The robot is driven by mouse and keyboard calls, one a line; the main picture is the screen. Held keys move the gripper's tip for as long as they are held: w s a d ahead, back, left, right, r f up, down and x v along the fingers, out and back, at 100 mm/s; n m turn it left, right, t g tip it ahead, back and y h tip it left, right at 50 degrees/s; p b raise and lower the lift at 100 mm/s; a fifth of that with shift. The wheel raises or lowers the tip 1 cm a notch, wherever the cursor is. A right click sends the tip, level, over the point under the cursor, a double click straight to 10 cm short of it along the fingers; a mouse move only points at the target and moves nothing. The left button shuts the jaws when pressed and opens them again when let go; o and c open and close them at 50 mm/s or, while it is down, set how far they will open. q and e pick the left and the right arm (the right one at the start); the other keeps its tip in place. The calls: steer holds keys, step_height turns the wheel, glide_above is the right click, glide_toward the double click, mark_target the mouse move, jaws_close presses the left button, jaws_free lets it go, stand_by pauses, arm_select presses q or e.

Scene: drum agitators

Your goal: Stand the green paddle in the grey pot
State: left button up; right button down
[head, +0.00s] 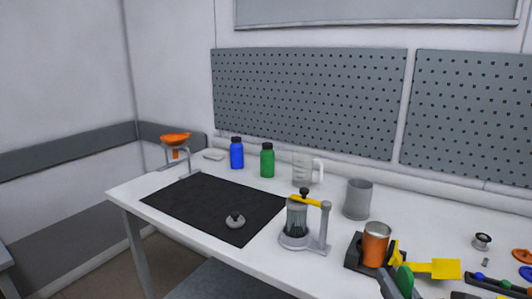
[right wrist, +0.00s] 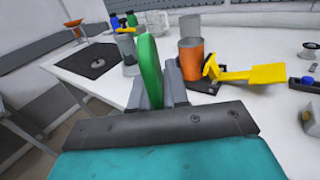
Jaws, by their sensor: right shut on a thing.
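The green paddle (head: 404,281) is at the bottom right of the head view, partly cut off by its lower edge. My right gripper (head: 394,284) is shut on it. In the right wrist view the green paddle (right wrist: 150,68) rises between the fingers of my right gripper (right wrist: 162,92), leaning slightly. The grey pot (head: 357,200) stands upright on the white table, behind the orange can, apart from the paddle. It also shows in the right wrist view (right wrist: 189,25), beyond the gripper. My left gripper is not in view.
An orange can (head: 376,244) sits in a dark holder, with a yellow paddle (head: 440,268) to its right. A clear-vessel agitator stand (head: 321,238) is left of the pot. Bottles and a jug (head: 303,169) stand behind. A black mat (head: 190,205) covers the left.

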steer(key=shift+h, duration=0.3)
steer(key=f, duration=0.1)
steer(key=s+a+f, duration=0.1)
steer(key=a+f, duration=0.1)
steer(key=shift+s+f, duration=0.3)
steer(key=shift+s, duration=0.05)
steer(key=shift+d+m, duration=0.15)
steer(key=shift+m, duration=0.15)
